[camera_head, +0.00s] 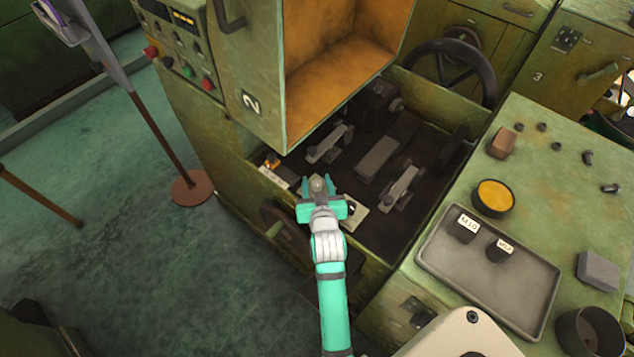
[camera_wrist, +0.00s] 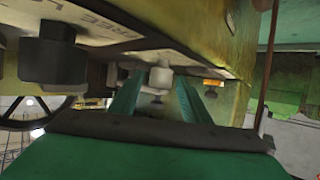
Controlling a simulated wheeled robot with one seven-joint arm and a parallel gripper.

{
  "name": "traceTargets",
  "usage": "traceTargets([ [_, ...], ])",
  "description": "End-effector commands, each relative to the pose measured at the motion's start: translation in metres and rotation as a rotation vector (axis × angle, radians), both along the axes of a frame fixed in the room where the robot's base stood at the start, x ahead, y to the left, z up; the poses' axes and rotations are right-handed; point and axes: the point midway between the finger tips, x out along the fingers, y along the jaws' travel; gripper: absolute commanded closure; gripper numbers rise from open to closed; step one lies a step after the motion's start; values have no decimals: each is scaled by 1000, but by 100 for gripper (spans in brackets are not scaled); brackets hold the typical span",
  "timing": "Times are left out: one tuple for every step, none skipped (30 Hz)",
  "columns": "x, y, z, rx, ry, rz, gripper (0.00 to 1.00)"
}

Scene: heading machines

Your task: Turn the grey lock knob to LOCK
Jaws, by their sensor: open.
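My gripper (camera_head: 318,187) reaches over the front sill of the open machine bay, its teal fingers apart. A light grey knob (camera_wrist: 161,77) shows between the open fingers in the wrist view, with a gap on each side; I take it for the grey lock knob. In the head view its rounded top (camera_head: 317,182) shows between the fingertips. A pale label plate (camera_wrist: 95,22) beside it carries letters that look like FREE. The LOCK mark and the knob's pointing direction cannot be made out.
A darker knob (camera_wrist: 52,58) stands close by, right of my gripper in the head view. An orange part (camera_head: 272,162) sits left. The raised orange-lined guard (camera_head: 340,60) hangs above the bay. A bench with a grey tray (camera_head: 515,312) is at right.

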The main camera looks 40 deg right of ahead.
Motion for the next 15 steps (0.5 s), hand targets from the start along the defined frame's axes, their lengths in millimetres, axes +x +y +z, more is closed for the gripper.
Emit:
traceTargets([
  [-2,1,1,-1,0,0,57],
  [-4,2,2,-1,0,0,57],
  [-7,4,4,-1,0,0,57],
  [-11,5,4,-2,1,1,57],
  [-14,7,6,-2,1,1,57],
  [-20,10,9,-2,0,1,57],
  [-24,13,11,-2,1,1,57],
  [-29,15,13,-1,2,1,57],
  [-36,19,15,0,1,0,57],
  [-41,22,18,-1,2,1,57],
  [-45,24,20,-1,2,1,57],
  [-51,28,23,-1,2,1,57],
  [-55,30,25,-1,2,1,57],
  [-60,32,27,0,1,0,57],
  [-65,35,30,0,1,0,57],
])
